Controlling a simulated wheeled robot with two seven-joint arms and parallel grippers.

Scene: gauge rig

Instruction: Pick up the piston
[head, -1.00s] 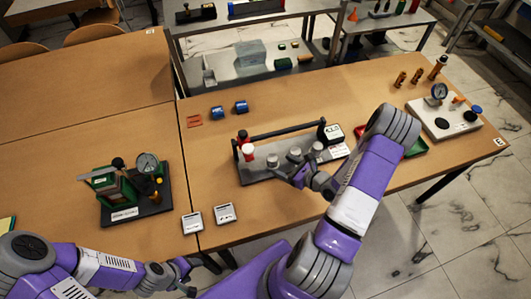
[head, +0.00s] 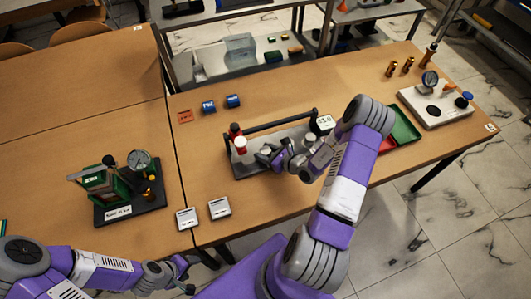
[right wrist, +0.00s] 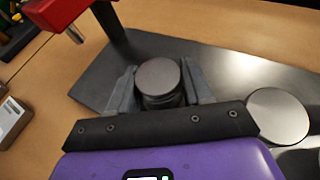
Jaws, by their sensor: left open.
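My right gripper (head: 266,154) is over the dark tray with a handle bar (head: 245,169). In the right wrist view its fingers (right wrist: 160,88) stand on either side of a grey round-topped metal cylinder (right wrist: 158,75). I cannot tell whether they press on it. This cylinder stands upright in the tray and may be the piston; no label on it confirms this. A second grey round top (right wrist: 278,116) is to the right of the gripper. My left gripper (head: 186,275) is open and empty at the near edge, away from the tray.
A red-and-white part (head: 240,146) stands at the tray's left end. A gauge block (head: 123,190) is at left, with two small grey boxes (head: 219,208) nearer the tray. Brass parts (head: 407,66), a white gauge base (head: 437,108) and a green bin (head: 404,128) are at right.

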